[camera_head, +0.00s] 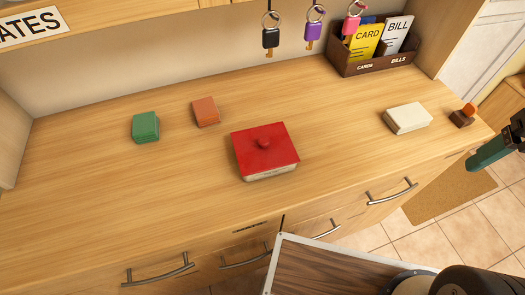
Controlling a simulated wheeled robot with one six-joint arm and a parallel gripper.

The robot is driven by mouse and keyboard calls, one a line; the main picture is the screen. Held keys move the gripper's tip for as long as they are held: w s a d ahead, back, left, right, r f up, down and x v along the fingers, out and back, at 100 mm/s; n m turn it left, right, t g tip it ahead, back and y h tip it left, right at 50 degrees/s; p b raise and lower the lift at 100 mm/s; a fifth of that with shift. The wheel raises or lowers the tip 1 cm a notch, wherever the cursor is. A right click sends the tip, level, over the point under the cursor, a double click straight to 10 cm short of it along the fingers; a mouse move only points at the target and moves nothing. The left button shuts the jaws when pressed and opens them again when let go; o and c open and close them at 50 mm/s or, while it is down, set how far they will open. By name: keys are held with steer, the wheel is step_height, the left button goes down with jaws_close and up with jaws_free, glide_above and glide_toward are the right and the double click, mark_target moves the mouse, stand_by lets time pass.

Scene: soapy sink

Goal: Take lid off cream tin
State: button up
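A cream tin (271,174) stands on the wooden counter, right of the middle. A red lid (265,149) with a small round red knob on top sits on it and covers its top. Only a low cream strip of the tin's front, with small dark lettering, shows below the lid. My gripper (497,148) is at the right edge of the view, beyond the counter's right end and well apart from the tin. It is partly cut off by the frame, and its opening cannot be made out.
A green box (146,127) and an orange box (205,111) stand left of the tin. A cream box (407,118) and a small brown-and-orange item (463,115) are at right. A card holder (373,58) stands behind, near hanging keys (313,30). The front-left counter is clear.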

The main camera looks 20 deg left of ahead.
steer(key=shift+a, duration=0.1)
steer(key=c, duration=0.5)
steer(key=shift+a+f, duration=0.1)
steer(key=shift+a, duration=0.2)
steer(key=shift+c, duration=0.3)
steer(key=n+g, duration=0.2)
steer(key=n, duration=2.7)
glide_above(265, 140)
step_height(265, 140, down, 6)
steer(key=shift+d+f, duration=0.1)
steer(key=shift+f, duration=0.15)
steer(key=shift+a+n+t, duration=0.2)
steer(key=shift+n+t, duration=0.1)
steer(key=shift+n, duration=0.8)
steer(key=shift+f, duration=3.85)
